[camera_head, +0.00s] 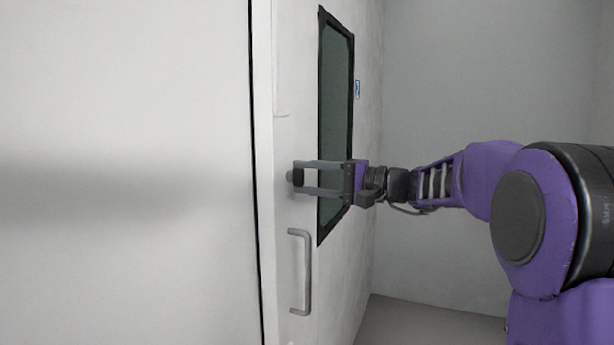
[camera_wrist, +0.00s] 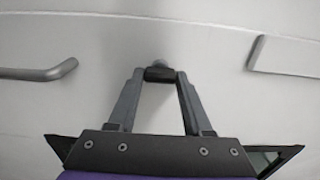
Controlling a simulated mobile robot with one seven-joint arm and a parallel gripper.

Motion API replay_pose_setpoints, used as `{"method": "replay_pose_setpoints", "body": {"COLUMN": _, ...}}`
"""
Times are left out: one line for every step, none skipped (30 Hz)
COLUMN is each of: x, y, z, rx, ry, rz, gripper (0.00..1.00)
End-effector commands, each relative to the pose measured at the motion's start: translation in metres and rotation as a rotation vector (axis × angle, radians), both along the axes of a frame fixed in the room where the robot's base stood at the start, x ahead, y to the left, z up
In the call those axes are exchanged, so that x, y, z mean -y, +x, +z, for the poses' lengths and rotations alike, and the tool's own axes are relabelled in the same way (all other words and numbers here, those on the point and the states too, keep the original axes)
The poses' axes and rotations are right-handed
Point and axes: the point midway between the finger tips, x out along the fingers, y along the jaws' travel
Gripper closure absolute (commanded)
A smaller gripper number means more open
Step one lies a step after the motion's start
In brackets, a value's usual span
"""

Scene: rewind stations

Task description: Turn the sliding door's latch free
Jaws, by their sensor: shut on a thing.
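The sliding door (camera_head: 340,250) is pale and fills the middle of the head view, seen at a steep angle. Its latch is a small dark knob with a grey base (camera_head: 290,176), above the door's handle; in the wrist view the latch (camera_wrist: 160,73) sits between the fingertips. My gripper (camera_head: 298,178) reaches in from the right, and its two grey fingers are closed on the latch. The gripper also shows in the wrist view (camera_wrist: 159,76), with both tips touching the latch's dark part. The latch's exact turn angle is hard to tell.
A grey bar handle (camera_head: 306,272) stands out below the latch; it is at the left in the wrist view (camera_wrist: 40,72). A dark-framed window (camera_head: 337,125) lies behind the gripper. A pale raised block (camera_wrist: 285,54) is at the right in the wrist view. Grey floor (camera_head: 430,322) is clear.

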Motion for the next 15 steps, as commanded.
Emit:
{"method": "replay_pose_setpoints", "body": {"x": -0.0001, "y": -0.0003, "z": -0.0009, "rx": -0.007, "ry": 0.001, "rz": 0.001, "gripper": 1.0}}
{"method": "replay_pose_setpoints", "body": {"x": -0.0001, "y": -0.0003, "z": -0.001, "rx": -0.008, "ry": 0.002, "rz": 0.001, "gripper": 1.0}}
{"method": "replay_pose_setpoints", "body": {"x": -0.0001, "y": -0.0003, "z": -0.001, "rx": -0.009, "ry": 0.002, "rz": 0.001, "gripper": 1.0}}
{"method": "replay_pose_setpoints", "body": {"x": -0.0001, "y": -0.0003, "z": -0.0011, "rx": -0.01, "ry": 0.002, "rz": 0.001, "gripper": 1.0}}
{"method": "replay_pose_setpoints", "body": {"x": -0.0001, "y": -0.0003, "z": -0.0011, "rx": -0.01, "ry": 0.002, "rz": 0.001, "gripper": 1.0}}
{"method": "replay_pose_setpoints", "body": {"x": -0.0001, "y": -0.0003, "z": -0.0011, "rx": -0.01, "ry": 0.002, "rz": 0.001, "gripper": 1.0}}
{"method": "replay_pose_setpoints", "body": {"x": -0.0001, "y": -0.0003, "z": -0.0011, "rx": -0.01, "ry": 0.002, "rz": 0.001, "gripper": 1.0}}
{"method": "replay_pose_setpoints", "body": {"x": -0.0002, "y": -0.0002, "z": -0.0011, "rx": -0.01, "ry": 0.002, "rz": 0.001, "gripper": 1.0}}
{"method": "replay_pose_setpoints", "body": {"x": -0.0002, "y": -0.0002, "z": -0.0011, "rx": -0.01, "ry": 0.002, "rz": 0.001, "gripper": 1.0}}
{"method": "replay_pose_setpoints", "body": {"x": -0.0002, "y": -0.0002, "z": -0.0011, "rx": -0.01, "ry": 0.002, "rz": 0.001, "gripper": 1.0}}
{"method": "replay_pose_setpoints", "body": {"x": -0.0002, "y": -0.0002, "z": -0.0011, "rx": -0.01, "ry": 0.002, "rz": 0.001, "gripper": 1.0}}
{"method": "replay_pose_setpoints", "body": {"x": -0.0002, "y": -0.0002, "z": -0.0011, "rx": -0.009, "ry": 0.002, "rz": 0.001, "gripper": 1.0}}
{"method": "replay_pose_setpoints", "body": {"x": -0.0001, "y": -0.0002, "z": -0.0011, "rx": -0.01, "ry": 0.002, "rz": 0.001, "gripper": 0.45}}
{"method": "replay_pose_setpoints", "body": {"x": -0.0002, "y": -0.0002, "z": -0.0011, "rx": -0.009, "ry": 0.002, "rz": 0.001, "gripper": 0.39}}
{"method": "replay_pose_setpoints", "body": {"x": -0.0002, "y": -0.0002, "z": -0.0011, "rx": -0.009, "ry": 0.002, "rz": 0.001, "gripper": 0.32}}
